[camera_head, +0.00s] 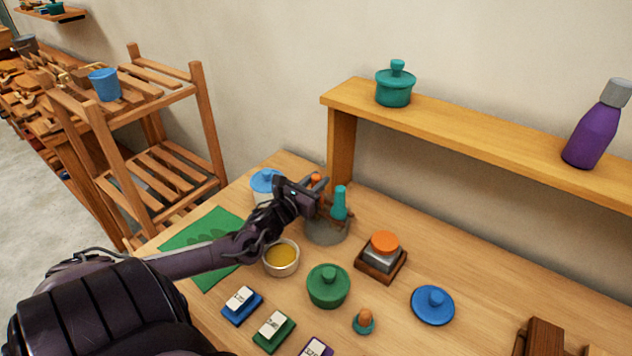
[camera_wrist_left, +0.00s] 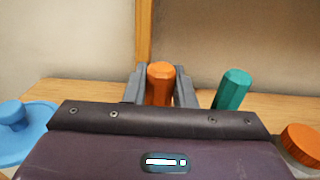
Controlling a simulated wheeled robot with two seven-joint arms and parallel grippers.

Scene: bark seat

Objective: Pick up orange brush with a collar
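The orange brush (camera_wrist_left: 160,84) shows its orange handle end between the two fingers of my left gripper (camera_wrist_left: 160,90). In the head view a small orange tip of the brush (camera_head: 316,178) shows by the fingers of my left gripper (camera_head: 318,185). The fingers lie close along both sides of the handle; I cannot tell whether they press on it. The brush is at a grey pot (camera_head: 326,232), with its lower part and any collar hidden. A teal-handled brush (camera_head: 339,203) stands in the pot, just right of the gripper. My right gripper is not in view.
A blue lid (camera_head: 265,181) is behind my left arm. A yellow-filled bowl (camera_head: 281,258), a green lidded pot (camera_head: 328,286) and an orange-topped item on a wooden base (camera_head: 382,256) stand nearby. A raised wooden shelf (camera_head: 450,127) runs along the back.

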